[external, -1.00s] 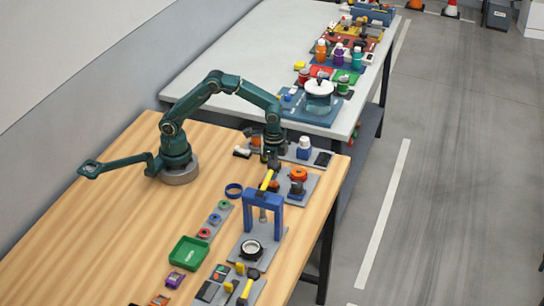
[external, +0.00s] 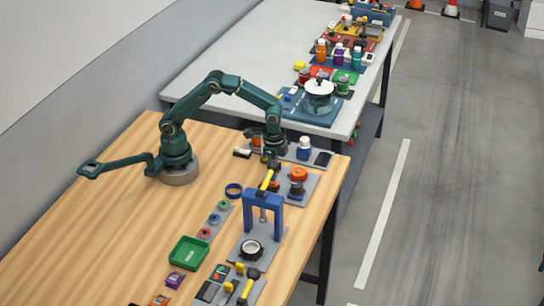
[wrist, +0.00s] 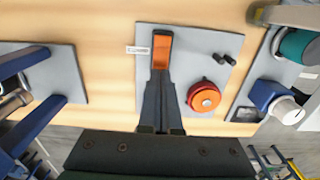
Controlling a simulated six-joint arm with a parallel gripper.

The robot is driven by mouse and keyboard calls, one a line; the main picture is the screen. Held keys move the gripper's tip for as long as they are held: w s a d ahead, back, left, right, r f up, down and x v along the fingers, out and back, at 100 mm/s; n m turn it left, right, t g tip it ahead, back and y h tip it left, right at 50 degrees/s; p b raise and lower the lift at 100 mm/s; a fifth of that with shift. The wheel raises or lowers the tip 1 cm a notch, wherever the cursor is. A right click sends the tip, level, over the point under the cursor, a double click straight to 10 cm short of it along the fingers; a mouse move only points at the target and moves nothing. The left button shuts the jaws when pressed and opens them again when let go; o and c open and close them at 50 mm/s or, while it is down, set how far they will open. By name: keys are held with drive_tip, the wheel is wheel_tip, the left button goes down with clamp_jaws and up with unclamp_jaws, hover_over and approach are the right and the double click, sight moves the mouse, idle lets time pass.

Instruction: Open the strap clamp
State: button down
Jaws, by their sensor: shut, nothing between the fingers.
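A grey plate (wrist: 195,118) lies below my gripper in the wrist view. On it are an orange lever-like piece (wrist: 161,46) in a dark frame, probably the strap clamp's handle, and a round orange-red knob (wrist: 204,96). My gripper (wrist: 160,74) is shut and empty, its fingertips in line with the orange piece and at its near end. I cannot tell whether they touch it. In the external view my gripper (external: 270,161) points down at the left side of that plate, beside the orange knob (external: 298,174), and the lever piece is not clear there.
Wood is clear at the table's left.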

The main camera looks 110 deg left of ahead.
drive_tip(key=shift+f, duration=0.8)
idle(0.4)
drive_tip(key=shift+r, duration=3.5)
drive_tip(key=shift+d+r, duration=0.1)
drive_tip(key=shift+r, duration=0.05)
wheel_tip(320, 180, up, 6)
drive_tip(key=t, duration=0.2)
hover_over(274, 183)
drive_tip(key=s+d, duration=0.2)
drive_tip(key=s+d+r+m+t, duration=0.1)
drive_tip(key=s+d+r+t, duration=0.2)
drive_tip(key=s, duration=0.4)
drive_tip(key=s+d+f, duration=0.1)
drive_tip(key=s+f, duration=0.3)
drive_tip(key=s, duration=0.5)
drive_tip(key=shift+s+d+f+n, duration=0.25)
drive_tip(key=shift+s+d+n, duration=0.15)
